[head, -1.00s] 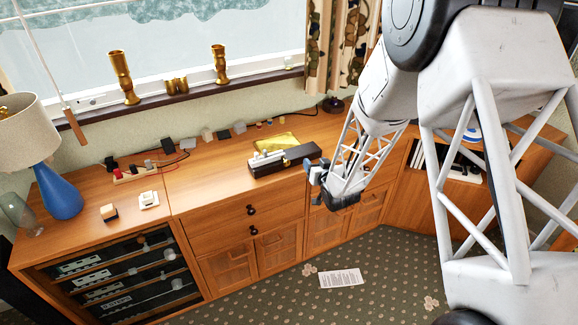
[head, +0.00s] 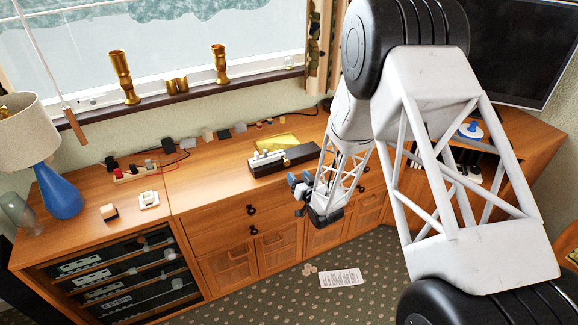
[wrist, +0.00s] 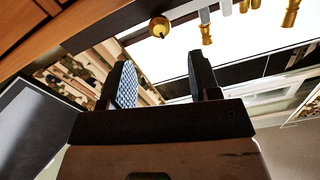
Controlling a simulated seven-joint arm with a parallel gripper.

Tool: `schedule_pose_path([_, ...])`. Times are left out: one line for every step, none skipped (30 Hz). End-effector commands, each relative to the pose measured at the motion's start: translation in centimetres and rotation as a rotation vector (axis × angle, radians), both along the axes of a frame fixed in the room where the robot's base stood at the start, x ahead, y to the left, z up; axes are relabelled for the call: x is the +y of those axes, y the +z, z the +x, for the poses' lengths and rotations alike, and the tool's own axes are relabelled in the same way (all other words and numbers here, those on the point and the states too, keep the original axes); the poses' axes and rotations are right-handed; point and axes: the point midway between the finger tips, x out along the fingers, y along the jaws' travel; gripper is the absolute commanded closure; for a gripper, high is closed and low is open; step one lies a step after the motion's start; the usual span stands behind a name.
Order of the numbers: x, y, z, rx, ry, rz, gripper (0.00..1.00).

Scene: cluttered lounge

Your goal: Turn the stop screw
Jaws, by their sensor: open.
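A dark device (head: 298,155) with a pale, brass-studded left part (head: 266,159) sits on the wooden cabinet in the head view. The stop screw is too small to make out there. In the wrist view a round brass knob (wrist: 158,27) shows beyond the fingers; I cannot tell whether it is the stop screw. My gripper (head: 297,187) is in front of the cabinet, below and in front of the device, apart from it. In the wrist view my gripper (wrist: 162,62) is open, with nothing between its fingers.
A yellow item (head: 277,143) lies behind the device. Small blocks and adapters line the back of the cabinet top (head: 210,178). A blue lamp (head: 60,190) stands far left. Drawer knobs (head: 251,210) stick out in front. The cabinet top left of the device is mostly clear.

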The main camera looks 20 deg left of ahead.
Motion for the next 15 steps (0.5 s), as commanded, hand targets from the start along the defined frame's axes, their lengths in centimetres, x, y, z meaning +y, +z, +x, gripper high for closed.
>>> schedule_pose_path([0.2, 0.0, 0.1, 0.0, 0.0, 0.0, 0.43])
schedule_pose_path([0.2, 0.0, 0.2, 0.0, 0.0, 0.0, 0.43])
schedule_pose_path([0.4, 0.0, 0.4, 0.0, 0.0, 0.0, 0.43])
schedule_pose_path([0.5, 0.0, 0.5, 0.0, 0.0, 0.0, 0.43])
schedule_pose_path([0.7, 0.0, 0.7, 0.0, 0.0, 0.0, 0.43])
schedule_pose_path([0.9, 0.0, 0.9, 0.0, 0.0, 0.0, 0.43])
schedule_pose_path([1.1, 0.0, 1.1, -0.001, 0.0, -0.001, 0.43])
schedule_pose_path([1.3, 0.0, 1.3, -0.001, 0.0, -0.001, 0.43])
schedule_pose_path([1.6, 0.0, 1.6, 0.0, 0.0, -0.001, 0.43])
schedule_pose_path([1.8, 0.0, 1.8, 0.0, 0.0, -0.001, 0.43])
schedule_pose_path([2.1, 0.0, 2.0, 0.0, 0.0, -0.001, 0.43])
schedule_pose_path([2.4, 0.0, 2.3, -0.001, 0.0, -0.001, 0.43])
schedule_pose_path([2.6, 0.0, 2.6, -0.001, 0.0, -0.001, 0.43])
schedule_pose_path([2.9, 0.0, 2.8, -0.001, 0.001, -0.001, 0.43])
schedule_pose_path([3.2, 0.0, 3.1, -0.001, 0.0, -0.001, 0.43])
